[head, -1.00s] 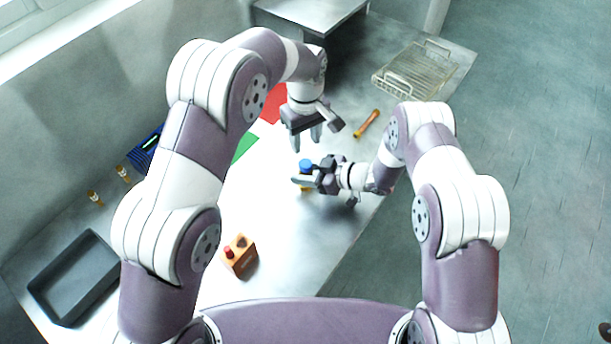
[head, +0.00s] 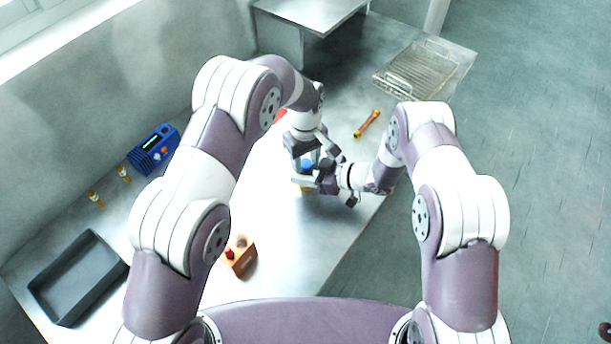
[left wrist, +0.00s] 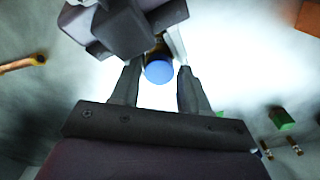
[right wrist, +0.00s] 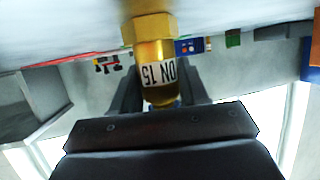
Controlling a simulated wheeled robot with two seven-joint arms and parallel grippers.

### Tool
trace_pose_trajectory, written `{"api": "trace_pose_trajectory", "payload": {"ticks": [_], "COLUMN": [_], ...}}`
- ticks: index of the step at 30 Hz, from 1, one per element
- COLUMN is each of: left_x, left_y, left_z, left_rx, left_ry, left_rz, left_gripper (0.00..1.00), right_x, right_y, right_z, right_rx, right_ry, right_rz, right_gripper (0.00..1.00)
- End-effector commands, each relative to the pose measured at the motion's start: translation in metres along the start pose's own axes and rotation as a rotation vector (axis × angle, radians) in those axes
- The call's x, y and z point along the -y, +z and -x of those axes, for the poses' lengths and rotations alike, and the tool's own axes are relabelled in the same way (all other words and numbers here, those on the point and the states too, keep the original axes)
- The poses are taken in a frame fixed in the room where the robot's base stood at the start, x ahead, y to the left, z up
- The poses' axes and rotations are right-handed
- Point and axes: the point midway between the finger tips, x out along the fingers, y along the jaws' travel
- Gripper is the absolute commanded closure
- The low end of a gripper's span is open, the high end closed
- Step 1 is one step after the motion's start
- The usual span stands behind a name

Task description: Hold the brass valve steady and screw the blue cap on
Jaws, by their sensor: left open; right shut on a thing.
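The brass valve stands upright on the table and shows best in the right wrist view (right wrist: 150,45), with a white "DN 15" label. My right gripper (head: 305,180) is shut on the valve from the side; its fingers also flank it in the right wrist view (right wrist: 158,88). The blue cap (left wrist: 159,71) sits at the valve's top end; I cannot tell how far it is threaded. My left gripper (head: 308,160) points down just above it. Its open fingers stand on either side of the cap in the left wrist view, with gaps. In the head view the grippers partly hide cap and valve.
An orange block with a red knob (head: 240,257) and a dark tray (head: 42,291) lie nearer me. A blue device (head: 153,150) and two small brass pieces (head: 123,174) are at left. An orange tool (head: 367,123) and wire basket (head: 415,70) lie at right.

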Motion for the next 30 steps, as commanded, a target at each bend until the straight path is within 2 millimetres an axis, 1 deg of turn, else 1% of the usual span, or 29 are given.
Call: {"api": "trace_pose_trajectory", "payload": {"ticks": [3, 4, 5, 6, 8, 13, 14, 16, 20, 21, 23, 30], "left_x": [0.0000, 0.0000, 0.0000, 0.0001, 0.0001, 0.0003, 0.0003, 0.0006, 0.0007, 0.0008, 0.0007, 0.0001], "left_y": [0.0000, 0.0000, 0.0000, 0.0000, 0.0000, 0.0000, 0.0000, 0.0001, 0.0001, 0.0001, 0.0001, 0.0003], "left_z": [0.0002, 0.0002, 0.0002, 0.0002, 0.0002, 0.0003, 0.0003, 0.0001, -0.0001, -0.0001, -0.0001, 0.0007], "left_rx": [0.000, 0.000, 0.000, 0.000, 0.000, 0.000, 0.000, 0.001, 0.001, 0.001, 0.001, 0.001], "left_ry": [0.000, 0.000, 0.000, 0.000, 0.000, -0.001, -0.001, -0.001, -0.002, -0.002, -0.002, -0.001], "left_rz": [0.000, 0.000, 0.000, 0.000, 0.000, -0.012, -0.040, -0.153, -0.143, -0.143, -0.142, -0.142], "left_gripper": [0.55, 0.58, 0.68, 0.81, 1.00, 1.00, 1.00, 1.00, 1.00, 0.59, 0.40, 0.40], "right_x": [-0.0003, -0.0003, -0.0003, -0.0002, -0.0002, -0.0003, -0.0003, -0.0003, -0.0004, -0.0005, -0.0005, -0.0001], "right_y": [-0.0004, -0.0004, -0.0004, -0.0004, -0.0004, -0.0003, -0.0003, -0.0003, -0.0003, -0.0003, -0.0003, -0.0004], "right_z": [0.0000, 0.0000, 0.0000, 0.0000, 0.0000, 0.0001, 0.0001, 0.0001, 0.0001, 0.0002, 0.0002, -0.0001], "right_rx": [-0.001, -0.001, -0.001, -0.001, -0.001, -0.001, -0.001, -0.001, -0.001, -0.001, -0.001, -0.001], "right_ry": [0.000, 0.000, 0.000, 0.000, 0.000, 0.001, 0.001, 0.001, 0.001, 0.001, 0.001, 0.000], "right_rz": [0.001, 0.001, 0.001, 0.001, 0.000, 0.000, 0.000, 0.000, 0.000, 0.000, 0.000, 0.001], "right_gripper": [1.00, 1.00, 1.00, 1.00, 1.00, 1.00, 1.00, 1.00, 1.00, 1.00, 1.00, 1.00]}}
